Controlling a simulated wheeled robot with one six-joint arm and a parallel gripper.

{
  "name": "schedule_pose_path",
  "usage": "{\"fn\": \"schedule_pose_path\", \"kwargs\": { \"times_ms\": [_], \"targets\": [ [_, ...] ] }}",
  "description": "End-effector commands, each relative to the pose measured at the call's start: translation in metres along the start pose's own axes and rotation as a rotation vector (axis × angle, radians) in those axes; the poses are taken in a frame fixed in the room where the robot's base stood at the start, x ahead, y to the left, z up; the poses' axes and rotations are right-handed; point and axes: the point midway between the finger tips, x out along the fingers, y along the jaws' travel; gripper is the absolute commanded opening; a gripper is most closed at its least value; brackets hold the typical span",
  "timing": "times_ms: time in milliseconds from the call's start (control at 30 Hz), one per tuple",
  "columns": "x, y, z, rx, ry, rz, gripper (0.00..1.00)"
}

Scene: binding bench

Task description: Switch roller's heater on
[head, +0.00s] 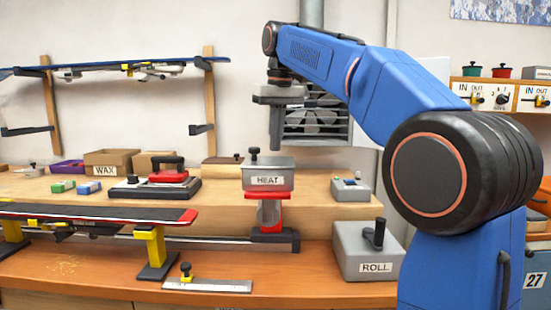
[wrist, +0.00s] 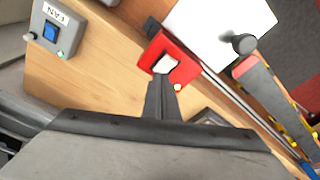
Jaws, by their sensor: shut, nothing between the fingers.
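The grey box labelled HEAT (head: 268,180) has a black knob on top and sits over a red clamp-like stand (head: 268,212). In the wrist view a red housing (wrist: 187,74) carries a white rocker switch (wrist: 166,63) and a small pale light (wrist: 178,87). I cannot tell which way the rocker is tipped. My gripper (head: 275,148) is shut and empty, pointing down at the HEAT box. In the wrist view its tips (wrist: 161,80) are right beside the rocker. Whether they touch it is unclear.
A FAN box (wrist: 52,30) with a blue rocker and green light stands nearby. The ROLL box (head: 368,255) has an upright black handle at the bench's right. The iron (head: 168,178) stands left, behind the long black-and-red board (head: 100,212). A steel ruler (head: 210,285) lies in front.

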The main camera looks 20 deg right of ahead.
Motion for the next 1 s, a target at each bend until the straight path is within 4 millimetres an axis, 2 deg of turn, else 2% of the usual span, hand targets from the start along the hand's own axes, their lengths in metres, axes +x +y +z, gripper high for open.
{"fn": "schedule_pose_path", "kwargs": {
  "times_ms": [733, 1000],
  "targets": [
    [-0.048, 0.000, -0.007, 0.000, 0.002, 0.000, 0.00],
    [-0.054, 0.000, -0.008, 0.000, 0.000, 0.000, 0.00]
  ]
}}
